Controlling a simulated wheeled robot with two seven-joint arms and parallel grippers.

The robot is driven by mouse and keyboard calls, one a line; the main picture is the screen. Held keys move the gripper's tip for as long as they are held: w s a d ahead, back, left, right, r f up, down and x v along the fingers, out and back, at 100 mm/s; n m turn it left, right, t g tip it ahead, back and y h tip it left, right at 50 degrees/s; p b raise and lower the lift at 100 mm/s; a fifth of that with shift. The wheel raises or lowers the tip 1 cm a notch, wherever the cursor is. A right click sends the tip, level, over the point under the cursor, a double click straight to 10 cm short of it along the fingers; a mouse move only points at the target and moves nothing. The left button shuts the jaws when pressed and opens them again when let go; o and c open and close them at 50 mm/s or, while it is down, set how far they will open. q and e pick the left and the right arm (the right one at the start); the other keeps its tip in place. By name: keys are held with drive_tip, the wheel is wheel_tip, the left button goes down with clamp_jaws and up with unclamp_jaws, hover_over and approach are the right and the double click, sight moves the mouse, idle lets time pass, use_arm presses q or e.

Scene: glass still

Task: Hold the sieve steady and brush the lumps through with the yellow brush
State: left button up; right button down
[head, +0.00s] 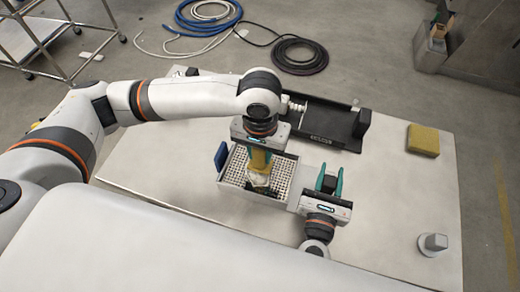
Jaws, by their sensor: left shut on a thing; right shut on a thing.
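The sieve (233,178) is a light, box-like frame with a perforated floor, standing near the middle of the table. My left gripper (257,148) points down over the sieve, shut on the yellow brush (259,160). The brush's lower end is inside the sieve, over pale and dark material (260,182); whether the bristles touch the floor is hard to tell. My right gripper (329,180), with teal fingers, is at the sieve's right side, shut on a dark part there, seemingly its handle. Individual lumps are too small to make out.
A black tray-like stand (335,128) lies behind the sieve. A yellow block (423,139) sits at the back right of the table (400,195), and a grey knobbed piece (433,244) at the front right. The table between them is clear. Hoses (300,55) lie on the floor.

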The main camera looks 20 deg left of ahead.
use_arm(q)
drive_tip(key=shift+f, duration=0.65)
drive_tip(key=shift+s, duration=0.1)
drive_tip(key=shift+s+r, duration=0.1)
drive_tip(key=shift+s, duration=1.95)
drive_tip(key=shift+w, duration=0.15)
drive_tip(key=shift+w, duration=4.1)
drive_tip(key=shift+s, duration=0.1)
drive_tip(key=shift+s, duration=4.15)
